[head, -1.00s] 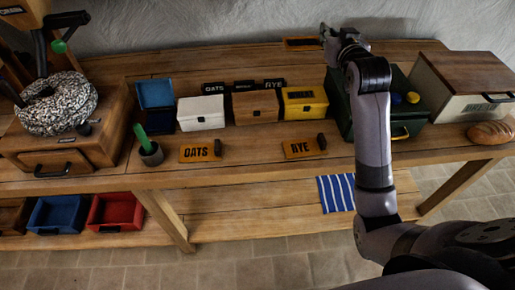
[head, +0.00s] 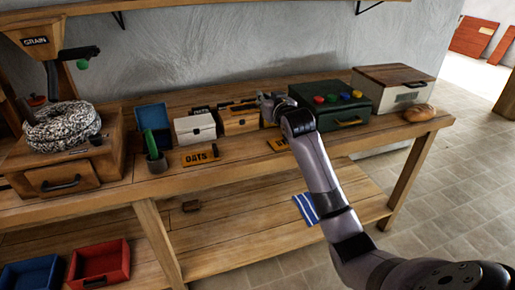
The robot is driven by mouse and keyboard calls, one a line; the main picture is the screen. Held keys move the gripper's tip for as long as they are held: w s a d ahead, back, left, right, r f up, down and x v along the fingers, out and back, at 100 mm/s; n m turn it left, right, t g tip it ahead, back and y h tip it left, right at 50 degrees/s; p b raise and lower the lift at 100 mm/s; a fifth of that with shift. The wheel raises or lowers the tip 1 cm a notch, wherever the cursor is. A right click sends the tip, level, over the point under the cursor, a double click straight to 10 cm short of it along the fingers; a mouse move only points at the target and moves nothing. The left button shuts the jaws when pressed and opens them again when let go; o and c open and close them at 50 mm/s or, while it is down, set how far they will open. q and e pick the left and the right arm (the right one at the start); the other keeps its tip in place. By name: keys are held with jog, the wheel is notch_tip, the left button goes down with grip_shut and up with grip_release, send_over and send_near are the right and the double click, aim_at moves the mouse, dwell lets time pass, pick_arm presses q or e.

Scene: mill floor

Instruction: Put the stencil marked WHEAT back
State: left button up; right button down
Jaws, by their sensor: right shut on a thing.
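My right gripper (head: 273,105) is over the row of small boxes, in front of the spot of the yellow box, which it mostly hides. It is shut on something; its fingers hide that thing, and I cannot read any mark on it. I see no lettering WHEAT anywhere. A stencil marked OATS (head: 198,158), an orange-brown plate with a dark grip, lies flat at the bench's front. A second stencil (head: 279,145), marked RYE in the earlier view, lies to its right, partly behind my arm. My left gripper is out of view.
A white box (head: 195,128) and a wooden box (head: 240,121) stand left of my gripper. A green case (head: 338,112) with coloured knobs is close on its right. The bench top (head: 235,168) is bare between the stencils.

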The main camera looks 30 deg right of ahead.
send_over(264, 149)
notch_tip(264, 149, down, 10)
jog(key=shift+w+r, duration=0.1)
jog(key=shift+d+f, duration=0.1)
jog(key=shift+f, duration=0.3)
notch_tip(264, 149, down, 4)
jog(key=shift+f, duration=0.25)
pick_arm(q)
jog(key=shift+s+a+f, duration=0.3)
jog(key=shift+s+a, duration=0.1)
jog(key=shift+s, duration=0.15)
pick_arm(e)
jog(key=shift+f+b, duration=0.1)
jog(key=shift+b, duration=0.2)
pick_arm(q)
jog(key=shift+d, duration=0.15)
pick_arm(e)
jog(key=c, duration=1.6)
grip_release()
jog(key=shift+f, duration=0.1)
